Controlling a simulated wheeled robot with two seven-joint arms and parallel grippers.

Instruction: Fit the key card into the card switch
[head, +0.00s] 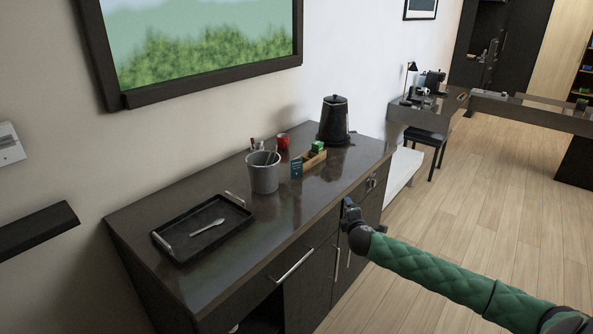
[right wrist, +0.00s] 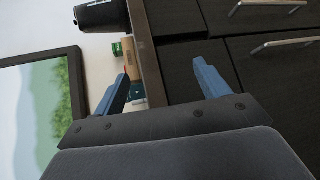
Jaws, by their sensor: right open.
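A small dark teal card-like piece (head: 296,168) stands upright at the near end of the wooden caddy on the vanity; it may be the key card. In the right wrist view a teal patch (right wrist: 137,93) shows beside the left finger. A white plate (head: 10,145) on the wall at the far left may be the card switch; its details are cut off. My right gripper (head: 350,213) is in front of the vanity's front edge, apart from the card. In the right wrist view its fingers (right wrist: 162,68) are spread and empty. My left gripper is out of view.
On the vanity (head: 215,277) are a black tray (head: 172,249) with a spoon, a grey bucket (head: 264,178), a wooden caddy (head: 314,161) with a green box, a red cup (head: 283,142) and a black kettle (head: 333,122). Drawer handles project at the front. The vanity's near right top is clear.

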